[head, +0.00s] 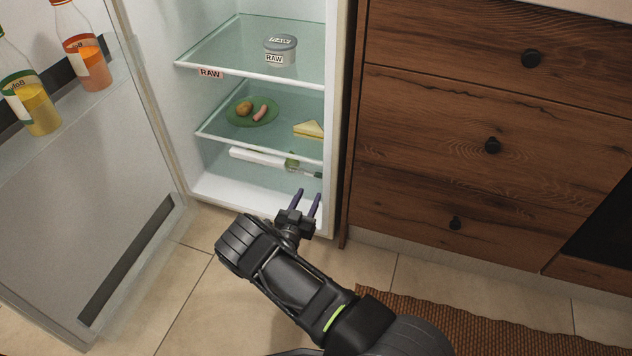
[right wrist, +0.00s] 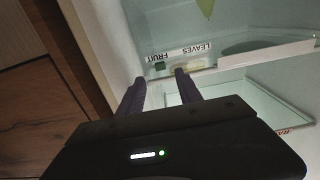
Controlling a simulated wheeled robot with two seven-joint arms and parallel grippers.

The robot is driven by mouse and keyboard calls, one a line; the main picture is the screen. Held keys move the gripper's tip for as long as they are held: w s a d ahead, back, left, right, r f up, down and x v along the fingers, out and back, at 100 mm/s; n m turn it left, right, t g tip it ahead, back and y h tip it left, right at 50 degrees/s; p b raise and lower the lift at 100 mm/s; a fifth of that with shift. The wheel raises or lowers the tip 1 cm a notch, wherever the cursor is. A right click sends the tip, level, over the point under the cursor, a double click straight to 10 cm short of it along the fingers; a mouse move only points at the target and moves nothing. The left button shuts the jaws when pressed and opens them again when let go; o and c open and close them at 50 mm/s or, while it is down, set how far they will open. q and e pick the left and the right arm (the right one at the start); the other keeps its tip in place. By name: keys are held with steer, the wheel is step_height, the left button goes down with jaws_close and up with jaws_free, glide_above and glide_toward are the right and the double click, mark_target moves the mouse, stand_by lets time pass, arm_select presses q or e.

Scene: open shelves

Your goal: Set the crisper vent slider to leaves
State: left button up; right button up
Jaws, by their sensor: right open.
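The crisper vent strip, with LEAVES (right wrist: 195,50) and FRUIT (right wrist: 152,58) labels upside down in the right wrist view, runs below the lower fridge shelf. A small dark green piece, seemingly the slider knob (right wrist: 160,66), sits at the FRUIT end. It also seems to show as a dark spot at the strip's right end in the head view (head: 318,174). My right gripper (head: 307,194) is open and empty, in front of and below the strip. In the right wrist view its fingertips (right wrist: 160,77) appear either side of the knob; contact is unclear. My left gripper is out of view.
The fridge door (head: 95,190) stands open at left with bottles. A RAW tub (head: 281,50) is on the upper shelf; a green plate (head: 252,112) with food and a sandwich (head: 308,129) are on the lower one. Wooden drawers (head: 470,130) stand close at right.

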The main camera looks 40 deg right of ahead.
mark_target(318, 177)
steer(key=b+x, duration=0.2)
steer(key=x, duration=0.4)
steer(key=shift+w+d+f+b, duration=0.1)
steer(key=shift+w+d+b, duration=0.15)
steer(key=shift+d+b, duration=0.15)
steer(key=shift+w+d, duration=0.2)
steer(key=shift+d, duration=0.05)
steer(key=shift+c, duration=0.3)
jaws_close()
stand_by(0.5)
